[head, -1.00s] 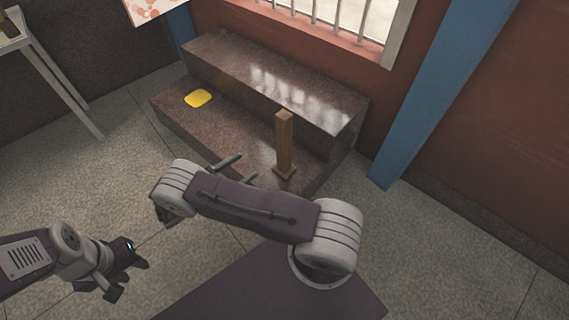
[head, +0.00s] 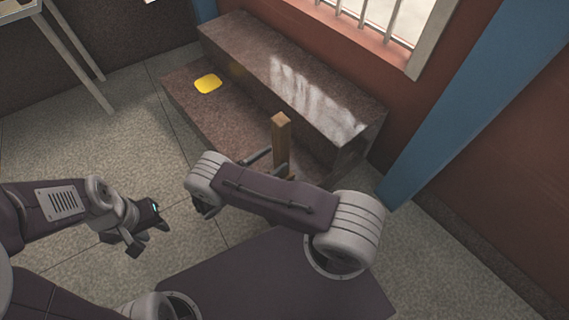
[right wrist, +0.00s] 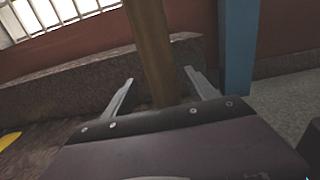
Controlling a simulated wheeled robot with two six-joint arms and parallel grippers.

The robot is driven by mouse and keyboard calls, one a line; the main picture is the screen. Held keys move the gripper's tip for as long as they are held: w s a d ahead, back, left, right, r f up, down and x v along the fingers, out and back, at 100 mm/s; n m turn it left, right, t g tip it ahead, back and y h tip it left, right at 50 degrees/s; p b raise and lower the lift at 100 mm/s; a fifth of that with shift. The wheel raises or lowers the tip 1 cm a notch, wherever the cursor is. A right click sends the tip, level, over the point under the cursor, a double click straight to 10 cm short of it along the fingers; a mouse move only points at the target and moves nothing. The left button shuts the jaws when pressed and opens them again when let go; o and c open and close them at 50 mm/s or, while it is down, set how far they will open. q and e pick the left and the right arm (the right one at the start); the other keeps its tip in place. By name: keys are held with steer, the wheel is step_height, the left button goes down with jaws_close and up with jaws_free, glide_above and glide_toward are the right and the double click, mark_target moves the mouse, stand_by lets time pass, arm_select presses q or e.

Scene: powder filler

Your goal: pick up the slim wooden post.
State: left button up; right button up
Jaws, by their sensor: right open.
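The slim wooden post (head: 281,134) stands upright on the lower level of a dark stone step; its base is hidden behind my right arm in the head view. My right gripper (head: 270,161) is open, with its fingertips close to the lower part of the post. In the right wrist view, the post (right wrist: 152,55) rises between the two open fingers of my right gripper (right wrist: 160,86), and its lower end is hidden by the gripper body. I cannot tell whether a finger touches it. My left gripper (head: 151,231) is empty, fingers apart, over the floor at left.
The stone step (head: 222,119) has a higher level behind the post, against the wall under a barred window (head: 385,25). A yellow pad (head: 208,83) lies on its lower level. A blue pillar (head: 470,95) stands at right. A pale-legged table (head: 80,60) is at upper left.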

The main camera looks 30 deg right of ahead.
mark_target(288, 149)
steer(key=shift+x, duration=0.8)
steer(key=b+x, duration=0.3)
steer(key=x, duration=0.1)
steer(key=shift+d, duration=0.25)
steer(key=shift+d+r, duration=0.1)
steer(key=shift+d, duration=0.25)
steer(key=shift+r, duration=0.1)
jaws_close()
